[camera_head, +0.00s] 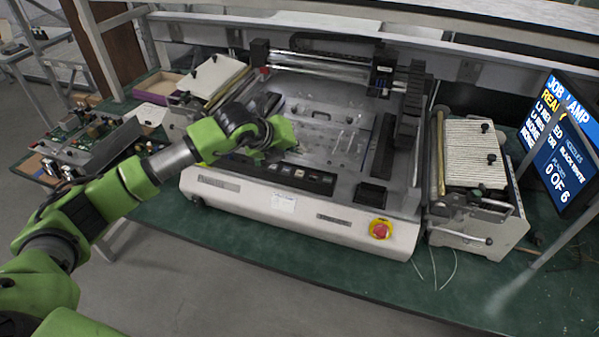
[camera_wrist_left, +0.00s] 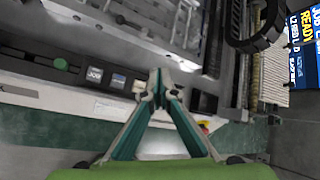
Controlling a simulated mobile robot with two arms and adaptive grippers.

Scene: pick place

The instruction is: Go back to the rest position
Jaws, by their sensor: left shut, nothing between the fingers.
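My left arm comes in from the left in the head view. My left gripper (camera_head: 262,158) is over the front left part of the pick-and-place machine (camera_head: 240,201), above its button strip. In the left wrist view my left gripper (camera_wrist_left: 165,88) shows its two fingers meeting at the tips, with nothing between them. The fingertips are partly hidden by the wrist in the head view. My right gripper is in neither view.
A red emergency button (camera_head: 380,230) sits on the machine's front. A feeder unit (camera_head: 475,160) and a blue monitor (camera_head: 560,140) stand at the right. Circuit boards (camera_head: 85,135) lie at the left. The green table (camera_head: 300,245) has a clear front strip.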

